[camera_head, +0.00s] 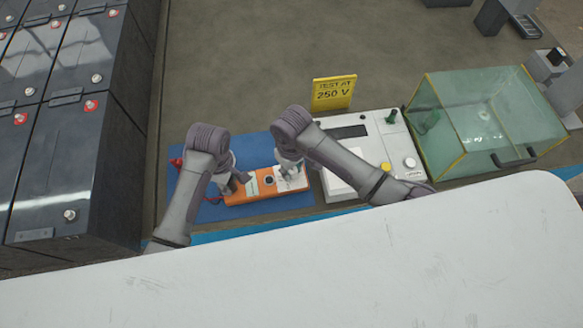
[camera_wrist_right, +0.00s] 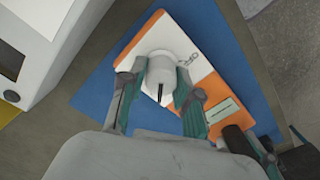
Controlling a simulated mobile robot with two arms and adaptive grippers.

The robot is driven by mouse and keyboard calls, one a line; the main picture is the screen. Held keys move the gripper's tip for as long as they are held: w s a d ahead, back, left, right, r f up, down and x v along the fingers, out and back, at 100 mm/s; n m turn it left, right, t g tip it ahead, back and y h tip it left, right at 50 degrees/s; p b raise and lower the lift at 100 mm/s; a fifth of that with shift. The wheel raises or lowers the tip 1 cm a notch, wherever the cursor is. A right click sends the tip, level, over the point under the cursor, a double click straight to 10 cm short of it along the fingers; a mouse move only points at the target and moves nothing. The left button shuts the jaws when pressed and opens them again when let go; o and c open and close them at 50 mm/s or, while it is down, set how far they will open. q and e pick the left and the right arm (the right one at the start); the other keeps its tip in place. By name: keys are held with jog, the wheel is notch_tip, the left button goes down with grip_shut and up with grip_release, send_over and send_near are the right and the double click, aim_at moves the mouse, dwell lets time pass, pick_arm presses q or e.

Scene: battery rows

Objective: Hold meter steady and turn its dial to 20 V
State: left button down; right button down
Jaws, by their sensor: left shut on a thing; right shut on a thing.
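The meter (camera_head: 268,190) is an orange block with white panels, lying flat on a blue mat (camera_head: 212,210). It also shows in the right wrist view (camera_wrist_right: 222,88). My left gripper (camera_head: 241,183) is shut on the meter's left end; it shows partly in the right wrist view (camera_wrist_right: 248,142). My right gripper (camera_head: 290,171) is over the meter's right white panel. In its wrist view its fingers (camera_wrist_right: 155,108) are shut on the pale round dial (camera_wrist_right: 161,72), one on each side. The dial's scale markings are too small to read.
A yellow sign (camera_head: 334,92) reading "TEST AT 250 V" stands behind. A white instrument (camera_head: 388,150) with a green knob and a yellow button is right of the mat, beside a glass case (camera_head: 485,120). Black batteries (camera_head: 75,150) line the left. A white surface (camera_head: 330,265) fills the front.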

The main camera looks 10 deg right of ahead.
jog(key=shift+m, duration=0.8)
jog(key=c, duration=0.8)
grip_release()
jog(key=shift+r, duration=0.15)
notch_tip(320, 180, up, 12)
pick_arm(q)
jog(key=c, duration=0.7)
grip_release()
jog(key=shift+r, duration=0.15)
